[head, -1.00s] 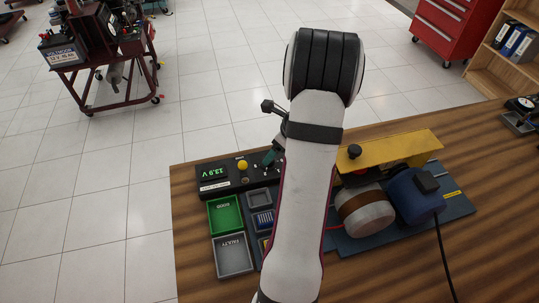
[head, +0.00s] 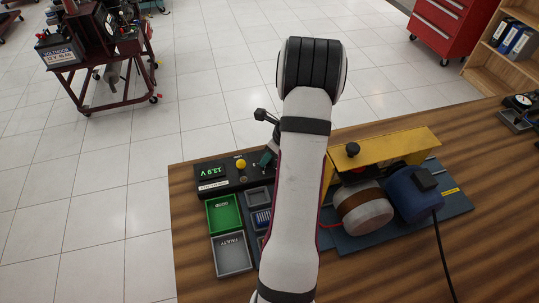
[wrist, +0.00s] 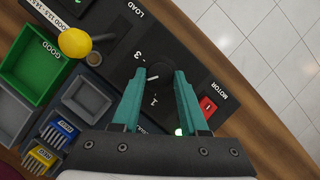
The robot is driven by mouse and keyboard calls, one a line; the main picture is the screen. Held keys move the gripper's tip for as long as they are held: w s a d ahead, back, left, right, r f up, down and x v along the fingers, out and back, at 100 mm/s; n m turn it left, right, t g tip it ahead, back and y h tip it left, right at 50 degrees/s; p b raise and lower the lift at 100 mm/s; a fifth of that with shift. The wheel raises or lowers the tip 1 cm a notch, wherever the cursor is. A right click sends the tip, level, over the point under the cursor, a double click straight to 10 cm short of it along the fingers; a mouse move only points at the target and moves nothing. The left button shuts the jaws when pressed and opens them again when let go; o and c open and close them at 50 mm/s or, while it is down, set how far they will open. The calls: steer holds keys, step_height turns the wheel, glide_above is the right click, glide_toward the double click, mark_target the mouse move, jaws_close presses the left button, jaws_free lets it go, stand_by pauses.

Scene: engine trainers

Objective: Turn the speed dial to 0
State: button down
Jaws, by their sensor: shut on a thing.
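The speed dial (wrist: 159,76) is a black knob on the black control panel, between my fingertips in the wrist view. A white pointer mark shows on it, pointing left in the picture. A 3 lies up and left of it and a 1 below it; other numbers are hidden or unclear. My gripper (wrist: 160,73) has teal fingers, one on each side of the dial, shut on it. In the head view its teal finger (head: 267,158) shows beside my arm, which hides the dial.
A yellow knob (head: 241,164) and a green voltage display (head: 211,172) sit left on the panel. A red switch (wrist: 208,106) marked MOTOR is close to the right finger. Green (head: 224,214) and grey (head: 232,254) trays lie nearer. A motor rig (head: 418,193) stands right.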

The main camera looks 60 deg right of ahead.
stand_by(0.3)
steer(key=n, duration=0.2)
steer(key=n+y, duration=0.1)
steer(key=n, duration=0.1)
steer(key=n+y, duration=0.1)
steer(key=shift+d+n, duration=0.3)
steer(key=shift+n, duration=0.1)
steer(key=n+y, duration=0.1)
steer(key=n, duration=0.1)
steer(key=n+g+y, duration=0.1)
steer(key=n, duration=0.2)
steer(key=shift+w+d+n+g, duration=0.15)
steer(key=shift+n+g, duration=0.15)
steer(key=n, duration=0.2)
steer(key=n+g, duration=0.1)
steer(key=n, duration=0.1)
steer(key=n+g+y, duration=0.1)
steer(key=n, duration=0.1)
steer(key=shift+w, duration=0.25)
steer(key=n, duration=0.2)
steer(key=n+g, duration=0.1)
steer(key=n, duration=0.1)
steer(key=n+g, duration=0.1)
steer(key=n, duration=0.1)
steer(key=shift+w, duration=0.25)
steer(key=shift+n+g, duration=0.3)
steer(key=shift+c, duration=2.2)
jaws_free()
